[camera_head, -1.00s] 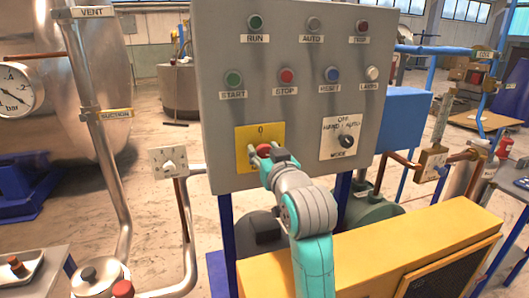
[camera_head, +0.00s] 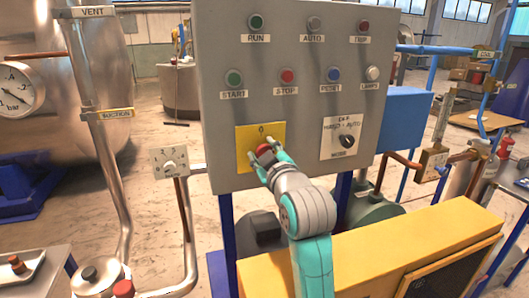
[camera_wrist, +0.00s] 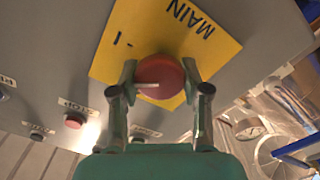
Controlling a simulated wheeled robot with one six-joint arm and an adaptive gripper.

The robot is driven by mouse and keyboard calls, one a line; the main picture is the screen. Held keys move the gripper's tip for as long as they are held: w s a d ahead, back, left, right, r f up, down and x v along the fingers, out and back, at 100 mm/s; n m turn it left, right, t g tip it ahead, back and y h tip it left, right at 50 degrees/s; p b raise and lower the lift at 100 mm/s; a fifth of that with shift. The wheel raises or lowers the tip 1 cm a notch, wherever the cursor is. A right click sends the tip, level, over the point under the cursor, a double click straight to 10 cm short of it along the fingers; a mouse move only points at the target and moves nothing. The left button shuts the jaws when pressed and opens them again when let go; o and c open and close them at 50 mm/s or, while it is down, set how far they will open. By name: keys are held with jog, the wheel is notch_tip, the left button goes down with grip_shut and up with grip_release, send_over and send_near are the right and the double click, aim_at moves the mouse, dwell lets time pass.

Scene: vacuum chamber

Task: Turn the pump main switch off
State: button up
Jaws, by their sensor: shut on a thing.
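The pump main switch is a round red knob (camera_head: 265,151) on a yellow plate (camera_head: 245,134) on the grey panel's lower left. A "0" shows at the plate's top in the head view. In the wrist view, the red knob (camera_wrist: 160,77) sits between my gripper's fingers (camera_wrist: 160,84), which are shut on its two sides. A white pointer line on the knob points left there. The plate (camera_wrist: 185,25) reads "MAIN", with an "I" mark at the knob's upper left, off the pointer's line. In the head view my gripper (camera_head: 265,152) partly covers the knob and plate.
A black mode knob (camera_head: 346,141) is right of the yellow plate. START (camera_head: 234,78), STOP (camera_head: 287,75) and other buttons are above. A small dial plate (camera_head: 169,161) stands left of the panel. A yellow housing (camera_head: 400,240) lies below right.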

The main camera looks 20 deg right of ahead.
jog(key=n, duration=0.5)
jog(key=shift+f+n, duration=0.1)
jog(key=shift+n, duration=0.2)
jog(key=n, duration=0.5)
jog(key=shift+a+f, duration=0.1)
jog(key=shift+f, duration=0.05)
jog(key=shift+n, duration=0.3)
jog(key=o, duration=1.1)
jog(key=shift+s, duration=0.1)
jog(key=s, duration=1.1)
jog(key=shift+s, duration=0.35)
